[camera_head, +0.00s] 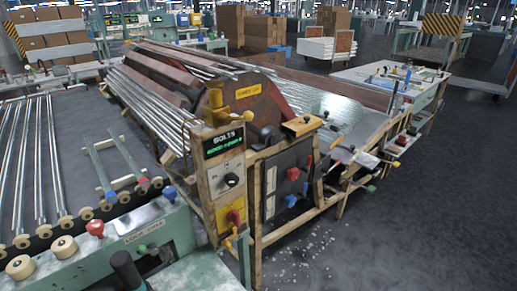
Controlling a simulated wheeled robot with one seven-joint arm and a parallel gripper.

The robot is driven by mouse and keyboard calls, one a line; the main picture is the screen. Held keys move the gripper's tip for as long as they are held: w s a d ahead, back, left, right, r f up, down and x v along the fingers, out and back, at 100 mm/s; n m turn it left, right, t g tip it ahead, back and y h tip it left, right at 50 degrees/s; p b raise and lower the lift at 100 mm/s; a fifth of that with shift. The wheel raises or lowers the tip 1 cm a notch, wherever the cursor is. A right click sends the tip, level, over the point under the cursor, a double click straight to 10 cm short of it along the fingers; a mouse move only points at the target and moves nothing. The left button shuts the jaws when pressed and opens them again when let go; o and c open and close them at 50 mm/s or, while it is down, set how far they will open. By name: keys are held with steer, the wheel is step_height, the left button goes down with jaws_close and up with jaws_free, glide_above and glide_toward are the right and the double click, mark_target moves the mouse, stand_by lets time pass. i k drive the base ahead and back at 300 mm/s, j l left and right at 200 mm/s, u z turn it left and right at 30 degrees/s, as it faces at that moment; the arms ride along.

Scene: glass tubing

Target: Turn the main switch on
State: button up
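A control post (209,185) stands near the middle of the head view. It has a dark display with green lettering (223,143) at its top and a round black knob (231,180) below that. A yellow plate with a red rotary knob (235,217) sits lower on the same post and looks like a main switch; its position is too small to read. To the right, a black panel (284,187) carries a red knob (293,174) and a blue one (291,201). My gripper is not recognisable in this view.
A machine (215,100) loaded with glass tubes stands behind the post. A green bench with a red knob (95,229) and rollers is at the lower left. Pale fragments (310,250) lie on the floor. The floor at the right (440,220) is clear.

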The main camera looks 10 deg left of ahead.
mark_target(234, 215)
steer(key=u, duration=0.75)
